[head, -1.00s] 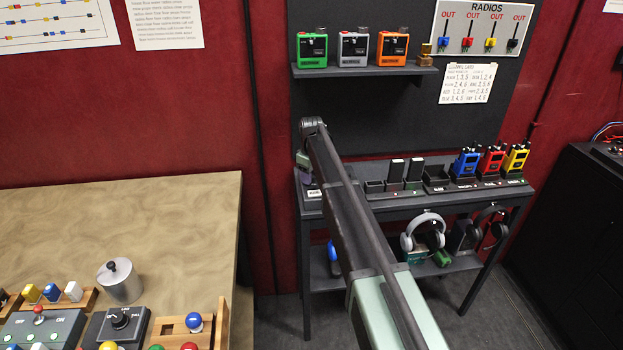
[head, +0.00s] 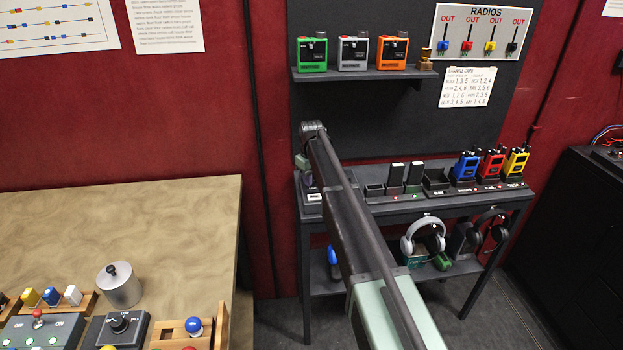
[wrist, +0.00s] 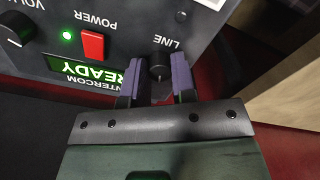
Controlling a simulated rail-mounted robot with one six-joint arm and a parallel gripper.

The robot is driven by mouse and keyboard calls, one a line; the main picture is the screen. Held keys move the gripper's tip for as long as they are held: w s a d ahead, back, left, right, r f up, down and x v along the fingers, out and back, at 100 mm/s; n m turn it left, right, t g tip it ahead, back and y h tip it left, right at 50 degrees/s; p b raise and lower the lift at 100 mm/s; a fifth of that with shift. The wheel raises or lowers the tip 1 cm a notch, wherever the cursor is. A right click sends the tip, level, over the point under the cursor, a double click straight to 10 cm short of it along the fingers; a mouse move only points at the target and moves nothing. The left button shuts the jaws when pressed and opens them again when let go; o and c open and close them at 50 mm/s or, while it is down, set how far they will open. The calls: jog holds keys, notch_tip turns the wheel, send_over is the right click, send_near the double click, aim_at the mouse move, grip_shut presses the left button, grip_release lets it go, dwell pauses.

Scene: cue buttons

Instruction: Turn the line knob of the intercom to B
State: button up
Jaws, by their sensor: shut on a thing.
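The intercom (wrist: 120,45) shows upside down in the wrist view, a dark panel with a green READY display (wrist: 88,72), a red power switch (wrist: 92,45) and a lit green light. Its black line knob (wrist: 160,72) is under the LINE label. My gripper (wrist: 157,62) has its two purple fingers on either side of the knob and is shut on it. Letters around the knob are not readable, so I cannot tell its setting. In the head view the intercom is largely hidden behind my arm at the table's left end.
The dark table holds charger slots and a blue radio (head: 466,166), red radio (head: 491,164) and yellow radio (head: 515,162). A shelf (head: 360,73) with several radios is above. Headphones (head: 423,236) hang below. A tan table (head: 170,220) with control boxes stands at left.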

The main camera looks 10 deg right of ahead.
jog(key=m, duration=0.4)
jog(key=shift+m, duration=2.6)
jog(key=o, duration=0.9)
notch_tip(320, 180, up, 11)
jog(key=p, duration=1)
jog(key=shift+f+p, duration=0.1)
jog(key=shift+p, duration=0.3)
